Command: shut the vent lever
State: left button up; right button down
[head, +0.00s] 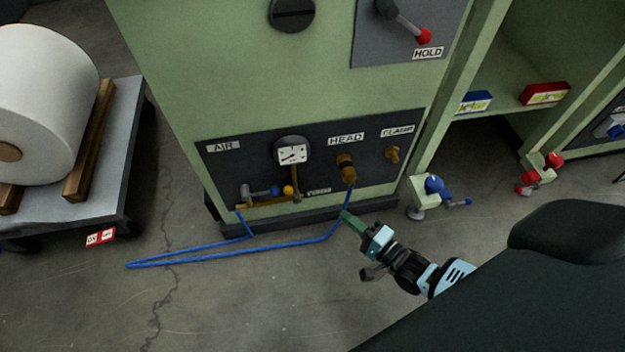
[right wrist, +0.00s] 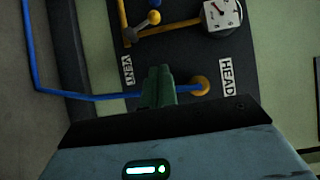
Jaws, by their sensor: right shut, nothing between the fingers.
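The vent lever (head: 288,190) is a short lever with a yellow ball knob, low on the dark panel beside the VENT label. It also shows near the top of the right wrist view (right wrist: 154,17), by the brass pipe. My right gripper (head: 347,216) has green fingers, shut and empty. It is right of and below the lever in the head view, near the blue hose under the HEAD fitting, apart from the lever. In the right wrist view the closed fingertips (right wrist: 158,72) lie between the VENT and HEAD labels. My left gripper is not in view.
A grey lever with a blue knob (head: 274,190) is just left of the vent lever. A pressure gauge (head: 292,152) sits above. The blue hose (head: 220,257) loops across the floor. A cart with a white roll (head: 50,100) stands left; a clamp (head: 425,195) lies right.

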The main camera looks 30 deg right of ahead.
jog(key=b, duration=0.3)
send_near(292, 192)
jog(key=w+d, duration=0.3)
jog(key=w, duration=0.2)
jog(key=shift+w+a+b, duration=0.35)
jog(key=shift+w+a, duration=0.2)
jog(key=shift+a, duration=0.35)
jog(key=shift+w+a+b, duration=0.3)
jog(key=shift+w+a, duration=0.2)
jog(key=shift+a, duration=0.45)
